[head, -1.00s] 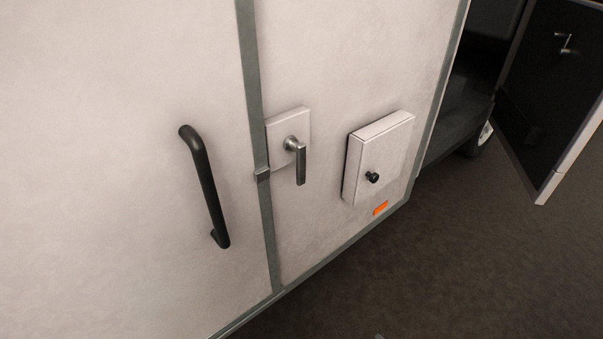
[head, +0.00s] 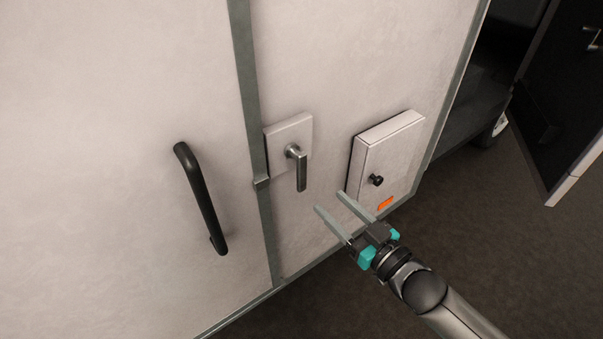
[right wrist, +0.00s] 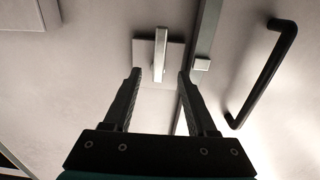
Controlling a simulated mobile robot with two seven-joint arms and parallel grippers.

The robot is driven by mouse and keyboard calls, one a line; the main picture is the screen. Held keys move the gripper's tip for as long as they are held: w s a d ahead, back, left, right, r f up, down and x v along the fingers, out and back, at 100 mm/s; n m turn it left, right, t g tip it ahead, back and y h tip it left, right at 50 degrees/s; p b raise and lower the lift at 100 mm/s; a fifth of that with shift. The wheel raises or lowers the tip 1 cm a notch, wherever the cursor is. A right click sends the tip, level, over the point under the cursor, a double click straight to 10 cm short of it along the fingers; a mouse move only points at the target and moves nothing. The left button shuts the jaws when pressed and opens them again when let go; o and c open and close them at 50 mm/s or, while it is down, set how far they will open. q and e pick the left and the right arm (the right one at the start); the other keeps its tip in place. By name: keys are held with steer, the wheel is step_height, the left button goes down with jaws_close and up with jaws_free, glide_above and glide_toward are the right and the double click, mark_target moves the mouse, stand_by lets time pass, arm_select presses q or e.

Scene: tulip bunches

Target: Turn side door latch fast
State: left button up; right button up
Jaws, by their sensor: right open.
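The side door latch is a metal lever handle (head: 301,172) on a pale square plate (head: 277,140). The lever hangs straight down beside the grey door seam (head: 252,120). My right gripper (head: 328,201) is open and empty, below and to the right of the lever in the head view, apart from it. In the right wrist view the lever (right wrist: 160,55) lies ahead, between the lines of the two open fingers (right wrist: 160,72) and beyond their tips. My left gripper is not in view.
A black grab handle (head: 202,200) is on the door left of the seam. An open dark door panel (head: 560,110) stands at far right. Dark floor (head: 490,220) is clear.

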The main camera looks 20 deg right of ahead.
mark_target(303, 177)
steer(key=x, duration=1.1)
steer(key=shift+w, duration=0.2)
steer(key=shift+c, duration=0.4)
jaws_close()
stand_by(0.7)
